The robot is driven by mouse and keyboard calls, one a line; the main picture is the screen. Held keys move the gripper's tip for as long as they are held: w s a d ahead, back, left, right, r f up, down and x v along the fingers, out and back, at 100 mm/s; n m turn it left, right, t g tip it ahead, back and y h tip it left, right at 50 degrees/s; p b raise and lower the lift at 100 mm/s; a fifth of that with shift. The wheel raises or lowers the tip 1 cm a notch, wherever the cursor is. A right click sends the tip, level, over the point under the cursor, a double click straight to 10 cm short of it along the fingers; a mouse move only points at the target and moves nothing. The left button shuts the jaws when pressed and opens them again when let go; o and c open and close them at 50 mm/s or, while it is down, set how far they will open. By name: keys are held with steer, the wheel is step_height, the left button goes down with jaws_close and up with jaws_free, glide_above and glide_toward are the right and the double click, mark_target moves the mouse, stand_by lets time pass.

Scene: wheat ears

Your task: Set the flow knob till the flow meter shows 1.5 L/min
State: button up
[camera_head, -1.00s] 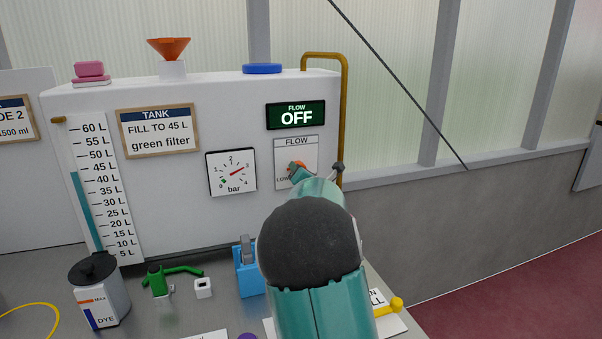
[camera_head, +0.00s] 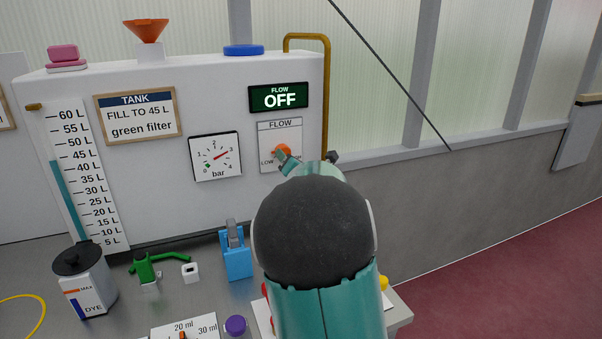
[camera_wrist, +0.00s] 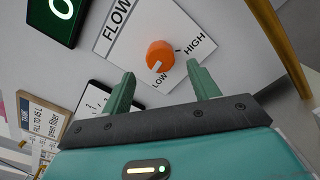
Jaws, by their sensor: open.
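The orange flow knob (camera_wrist: 160,55) sits on the white FLOW plate (camera_head: 288,131) between the LOW and HIGH marks; its white pointer is at the LOW side in the wrist view. The flow meter (camera_head: 279,97) is a dark green display above the plate and reads OFF. My gripper (camera_wrist: 163,82) is open and empty, with its two fingertips just short of the knob, one toward each side of it. In the head view my arm hides part of the plate and the knob (camera_head: 283,150) shows only partly. I cannot tell whether a finger touches it.
A bar gauge (camera_head: 215,157) is left of the plate. A brown pipe (camera_head: 325,95) runs down the panel's right edge. Below, the bench holds a blue switch block (camera_head: 237,262), a green valve (camera_head: 146,271) and a dye jar (camera_head: 84,283).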

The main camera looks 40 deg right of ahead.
steer(key=v, duration=0.8)
steer(key=shift+s, duration=0.3)
steer(key=shift+s+a, duration=0.1)
steer(key=shift+s, duration=0.05)
